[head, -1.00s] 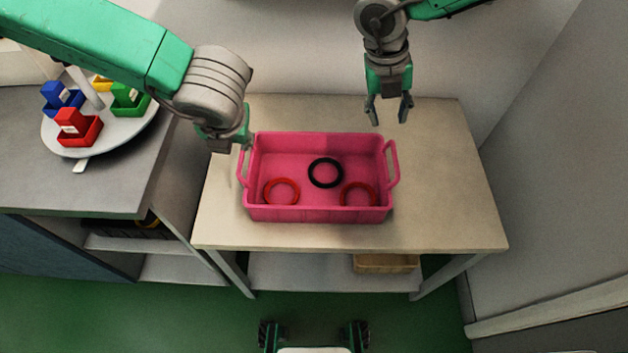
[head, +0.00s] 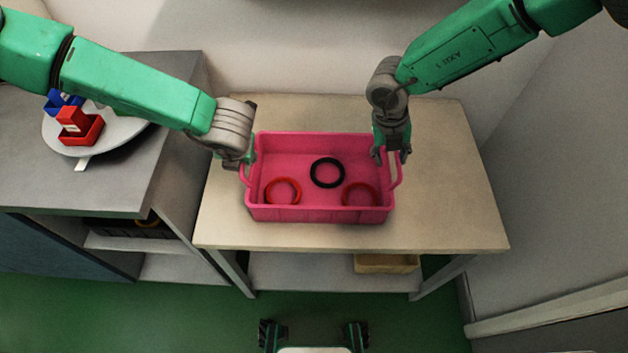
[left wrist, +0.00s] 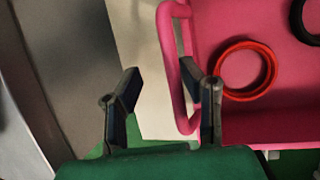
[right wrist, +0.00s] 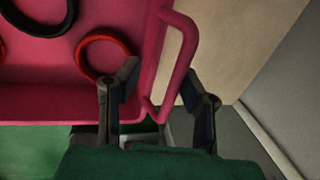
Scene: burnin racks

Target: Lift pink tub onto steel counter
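The pink tub (head: 318,214) stands on a pale wooden-topped table, with two red rings and one black ring inside it. My left gripper (left wrist: 160,100) is open at the tub's left handle; in the left wrist view the handle (left wrist: 172,75) lies between its fingers, nearer the right finger. My right gripper (head: 391,157) is open above the tub's right handle. In the right wrist view the right gripper (right wrist: 160,95) has its fingers on either side of that handle (right wrist: 185,50). In the head view the left fingertips are mostly hidden by my wrist.
The grey steel counter (head: 180,100) stands to the left, higher than the table (head: 450,220). A round white tray (head: 110,141) with coloured blocks is on it. A wall closes off the right. A small box (head: 386,264) is on the table's lower shelf.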

